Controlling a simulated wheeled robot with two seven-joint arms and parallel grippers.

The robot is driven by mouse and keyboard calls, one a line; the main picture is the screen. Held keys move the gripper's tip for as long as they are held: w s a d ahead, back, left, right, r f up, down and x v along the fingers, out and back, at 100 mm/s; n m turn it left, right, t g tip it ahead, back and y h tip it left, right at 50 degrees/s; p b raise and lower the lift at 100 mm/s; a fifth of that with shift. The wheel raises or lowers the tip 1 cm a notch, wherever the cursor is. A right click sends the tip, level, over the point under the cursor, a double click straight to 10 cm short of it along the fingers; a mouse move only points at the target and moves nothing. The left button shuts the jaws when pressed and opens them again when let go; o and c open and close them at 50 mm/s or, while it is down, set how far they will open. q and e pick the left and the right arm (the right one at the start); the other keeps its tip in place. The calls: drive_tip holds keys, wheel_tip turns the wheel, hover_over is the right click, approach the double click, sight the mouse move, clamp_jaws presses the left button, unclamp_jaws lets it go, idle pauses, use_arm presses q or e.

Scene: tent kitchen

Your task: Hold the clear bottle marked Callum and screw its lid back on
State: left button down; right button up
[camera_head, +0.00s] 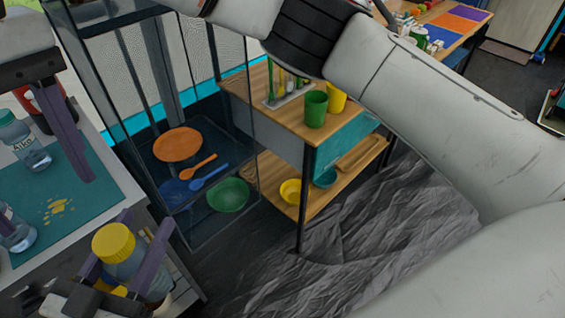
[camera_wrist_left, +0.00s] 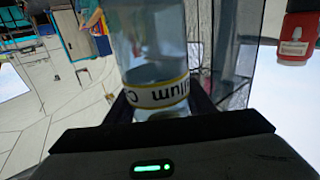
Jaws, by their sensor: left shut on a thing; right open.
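The clear bottle (camera_head: 124,268) stands upright between the purple fingers of my left gripper (camera_head: 128,262), at the lower left of the head view. A ribbed yellow lid (camera_head: 114,242) sits on its top; I cannot tell how tight it is. In the left wrist view the clear bottle (camera_wrist_left: 150,45) appears upside down, with a yellow-edged label (camera_wrist_left: 158,94) partly reading as Callum. My left gripper is shut on it. My right gripper (camera_head: 68,135) is open and empty at the upper left, above the table and apart from the lid. One of its fingers shows clearly.
Another clear bottle with a teal lid (camera_head: 27,148) and a further bottle (camera_head: 16,235) stand on the teal mat (camera_head: 85,185). A red container (camera_wrist_left: 297,45) shows in the left wrist view. A dark-framed shelf (camera_head: 222,225) with plates and spoons stands right of the table.

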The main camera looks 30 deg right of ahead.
drive_tip(key=w+a+f+n+g+y, duration=0.1)
drive_tip(key=w+a+f+g+y, duration=0.2)
drive_tip(key=a+y, duration=0.45)
drive_tip(key=w+f+m+t+y, duration=0.1)
drive_tip(key=w+f+t+y, duration=0.2)
drive_tip(key=w+y, duration=0.3)
drive_tip(key=w+d+f+m+t+h, duration=0.1)
drive_tip(key=w+d+f+m+t, duration=0.15)
drive_tip(key=d+f, duration=0.45)
drive_tip(key=w+d+f+m+t+h, duration=0.2)
drive_tip(key=w+f+t, duration=0.2)
drive_tip(key=f, duration=0.7)
drive_tip(key=s+d+f+m+t+h, duration=0.1)
drive_tip(key=s+d+f+h, duration=0.1)
drive_tip(key=s+d+f, duration=0.45)
drive_tip(key=s+d+f+m+t+h, duration=0.1)
drive_tip(key=s+d+f+t+h, duration=0.15)
drive_tip(key=d+f, duration=0.7)
drive_tip(key=s+d+f+n+h, duration=0.1)
drive_tip(key=s+d+f, duration=0.2)
drive_tip(key=s, duration=0.2)
drive_tip(key=s+d+f+n+h, duration=0.1)
drive_tip(key=s+d+f+h, duration=0.1)
drive_tip(key=s, duration=0.3)
drive_tip(key=s+d+f+n+g+h, duration=0.1)
drive_tip(key=s+d+f, duration=0.3)
drive_tip(key=s, duration=0.2)
drive_tip(key=shift+f+h, duration=0.25)
drive_tip(key=shift+h, duration=0.15)
